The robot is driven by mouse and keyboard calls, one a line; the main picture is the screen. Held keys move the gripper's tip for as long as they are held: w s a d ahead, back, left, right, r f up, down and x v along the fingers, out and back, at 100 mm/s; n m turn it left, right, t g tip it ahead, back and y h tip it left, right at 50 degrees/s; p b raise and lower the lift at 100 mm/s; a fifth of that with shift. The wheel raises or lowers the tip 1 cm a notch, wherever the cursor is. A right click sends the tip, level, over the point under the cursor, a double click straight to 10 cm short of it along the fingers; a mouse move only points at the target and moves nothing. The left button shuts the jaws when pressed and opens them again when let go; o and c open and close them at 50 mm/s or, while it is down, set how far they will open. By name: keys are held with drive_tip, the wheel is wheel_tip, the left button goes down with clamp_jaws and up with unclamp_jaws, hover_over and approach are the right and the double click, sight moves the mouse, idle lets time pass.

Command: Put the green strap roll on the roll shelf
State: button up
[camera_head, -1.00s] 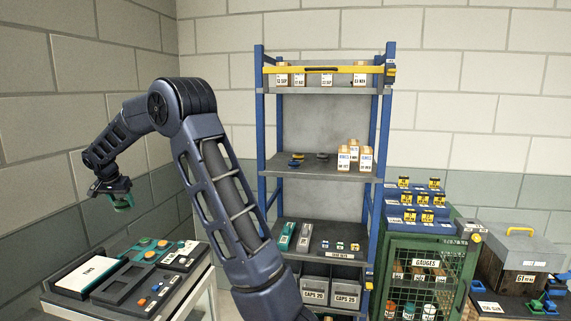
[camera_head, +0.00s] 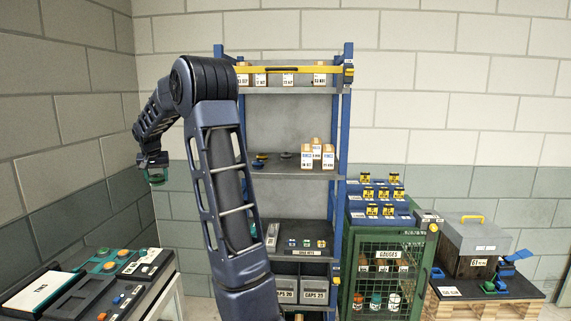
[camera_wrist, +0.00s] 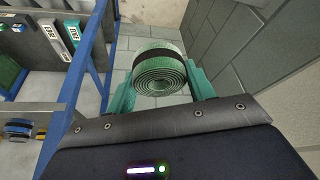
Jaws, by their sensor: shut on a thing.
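My gripper (camera_head: 154,164) is shut on the green strap roll (camera_head: 157,179), up in the air left of the blue rack and above the bench. In the wrist view my gripper (camera_wrist: 160,85) has its green fingers on either side of the strap roll (camera_wrist: 158,70), whose coiled end and dark band show. The rack's middle shelf (camera_head: 283,170) carries a blue-and-yellow roll (camera_head: 260,158) and a dark roll (camera_head: 286,155) on its left part. Rolls (camera_wrist: 20,128) also show at the left edge of the wrist view. My arm covers the rack's left side in the head view.
Cartons (camera_head: 320,155) stand on the middle shelf's right part. A yellow bar (camera_head: 295,69) crosses the top shelf. A bench with trays (camera_head: 75,300) stands lower left. A green gauge cabinet (camera_head: 385,238) stands right of the rack. Blue rack posts (camera_wrist: 95,45) are left of my gripper.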

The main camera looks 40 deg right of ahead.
drive_tip(key=s+d+r+n, duration=0.15)
drive_tip(key=s+d, duration=0.25)
drive_tip(key=d, duration=0.5)
drive_tip(key=s+d+r+y, duration=0.1)
drive_tip(key=s+d+r, duration=0.2)
drive_tip(key=s+d, duration=0.35)
drive_tip(key=s+d+r+n, duration=0.1)
drive_tip(key=s+d+r, duration=0.15)
drive_tip(key=d, duration=0.75)
drive_tip(key=w+d, duration=0.4)
drive_tip(key=w+d+f, duration=0.1)
drive_tip(key=w+d, duration=0.8)
drive_tip(key=d, duration=0.1)
drive_tip(key=shift+w+d+f, duration=0.15)
drive_tip(key=shift+f, duration=2.95)
drive_tip(key=shift+w+f, duration=0.1)
drive_tip(key=shift+f, duration=0.05)
drive_tip(key=shift+f, duration=0.15)
drive_tip(key=o, duration=1)
drive_tip(key=shift+o, duration=0.2)
